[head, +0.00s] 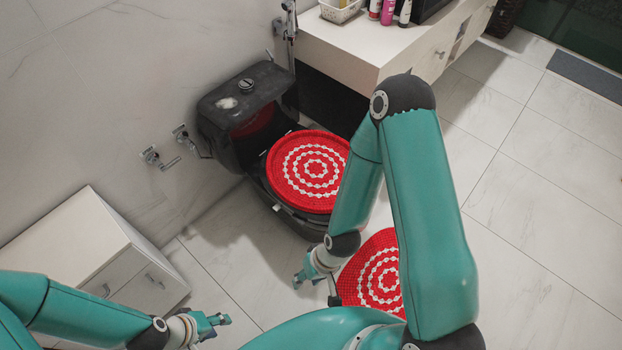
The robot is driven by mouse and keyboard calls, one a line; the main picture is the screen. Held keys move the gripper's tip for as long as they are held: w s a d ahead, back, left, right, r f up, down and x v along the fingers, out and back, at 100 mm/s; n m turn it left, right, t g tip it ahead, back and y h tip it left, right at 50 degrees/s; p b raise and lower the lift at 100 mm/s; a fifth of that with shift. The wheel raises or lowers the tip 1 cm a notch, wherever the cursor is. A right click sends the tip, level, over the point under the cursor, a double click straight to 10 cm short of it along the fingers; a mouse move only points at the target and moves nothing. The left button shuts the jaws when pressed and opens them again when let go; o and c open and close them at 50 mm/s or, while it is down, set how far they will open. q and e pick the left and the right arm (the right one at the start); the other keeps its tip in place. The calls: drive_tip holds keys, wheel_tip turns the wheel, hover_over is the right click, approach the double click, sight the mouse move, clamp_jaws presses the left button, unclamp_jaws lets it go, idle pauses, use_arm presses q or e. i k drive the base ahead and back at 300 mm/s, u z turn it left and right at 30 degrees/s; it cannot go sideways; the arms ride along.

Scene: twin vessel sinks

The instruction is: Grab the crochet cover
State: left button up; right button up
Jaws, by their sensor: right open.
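A round red crochet cover (310,170) with white rings lies on the lid of the black toilet (245,110). A similar red and white crochet piece (376,278) lies on the floor in front of the toilet, partly hidden by my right arm. My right gripper (303,278) is open, in front of the toilet, between the two crochet pieces in the picture and apart from the cover on the lid. My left gripper (214,324) is at the lower left, well away from both pieces. I cannot make out its jaw opening.
A white cabinet (95,255) stands at the left by the wall. A white counter (365,45) with a basket (340,10) and several bottles (388,12) is at the top. The tiled floor at the right is clear up to a grey mat (588,75).

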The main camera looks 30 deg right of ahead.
sight(305, 168)
drive_tip(key=z, duration=0.15)
drive_tip(key=i, duration=0.9)
drive_tip(key=u, duration=0.05)
